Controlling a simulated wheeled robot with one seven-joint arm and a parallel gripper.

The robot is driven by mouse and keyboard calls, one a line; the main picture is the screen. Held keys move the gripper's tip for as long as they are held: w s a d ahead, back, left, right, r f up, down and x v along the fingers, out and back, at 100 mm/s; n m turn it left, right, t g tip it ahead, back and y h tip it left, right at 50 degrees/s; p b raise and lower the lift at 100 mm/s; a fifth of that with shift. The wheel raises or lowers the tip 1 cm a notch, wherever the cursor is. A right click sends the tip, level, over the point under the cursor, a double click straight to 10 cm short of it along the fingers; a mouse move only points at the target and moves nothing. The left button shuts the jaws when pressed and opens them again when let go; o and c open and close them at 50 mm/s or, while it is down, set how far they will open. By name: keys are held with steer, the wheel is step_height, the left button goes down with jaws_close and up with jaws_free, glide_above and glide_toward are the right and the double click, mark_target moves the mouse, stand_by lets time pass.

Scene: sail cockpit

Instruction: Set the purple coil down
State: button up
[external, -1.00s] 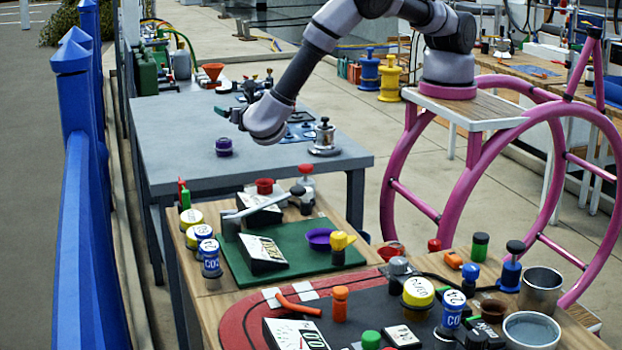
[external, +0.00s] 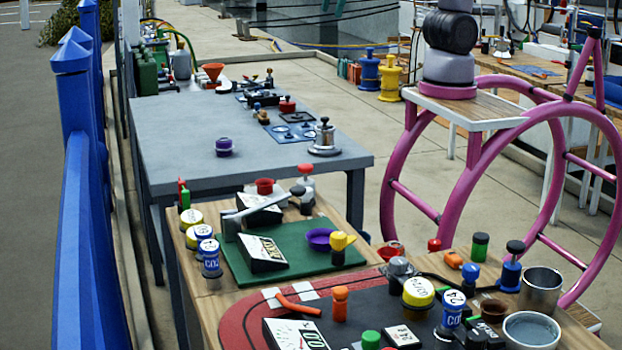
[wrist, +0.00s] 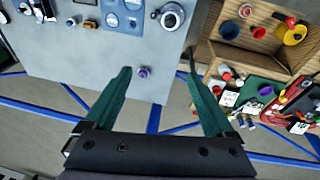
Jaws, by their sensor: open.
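The purple coil (external: 223,146) stands on the bare front part of the grey table (external: 180,165), apart from the other items. In the wrist view the coil (wrist: 144,72) shows far below, small, between the two green fingers. My gripper (wrist: 157,72) is open and empty, with its fingers spread wide. It hangs high over the table's edge, and nothing touches the coil.
A silver pot-like fitting (external: 324,138) stands on the grey table right of the coil, and a blue panel (external: 292,132) lies behind it. A crowded wooden bench (external: 215,285) with a green mat (external: 285,275) is in front. The grey table's left side is clear.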

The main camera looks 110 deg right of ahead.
steer(key=s+a+r+m+t+y, duration=0.1)
steer(key=s+a+r+m+t, duration=0.1)
steer(key=s, duration=0.3)
steer(key=s+a+r+m+t+y, duration=0.2)
steer(key=s+a+r+m+t, duration=0.1)
steer(key=s, duration=0.3)
steer(key=shift+s+a+r, duration=0.2)
steer(key=shift+a+r, duration=0.15)
steer(key=shift+r, duration=0.1)
stand_by(0.5)
